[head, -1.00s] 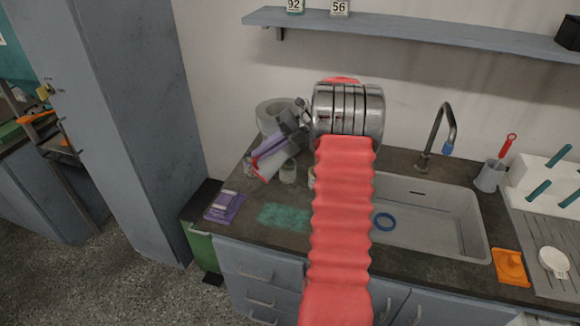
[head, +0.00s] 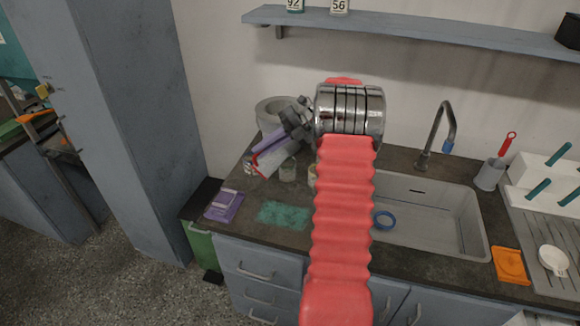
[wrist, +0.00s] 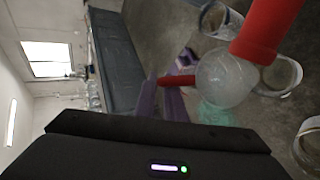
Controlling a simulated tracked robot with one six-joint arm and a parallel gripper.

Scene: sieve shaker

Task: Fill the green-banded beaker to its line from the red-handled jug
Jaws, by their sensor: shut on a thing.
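My gripper (head: 268,148), with purple fingers, is shut on the red-handled jug, left of my arm above the counter. In the head view the jug is tilted and partly hidden by the fingers. A clear beaker (head: 287,171) stands on the counter just below the jug. Another vessel (head: 312,176) is partly hidden behind my arm. The wrist view shows several round glass rims near the jug. I cannot make out a green band, a fill line or any pouring stream.
A large pale round container (head: 272,107) stands behind the gripper. A green mat (head: 284,215) and a purple object (head: 224,206) lie near the counter's front. The sink (head: 440,215) holds a blue ring (head: 384,221). A shelf (head: 420,32) runs above.

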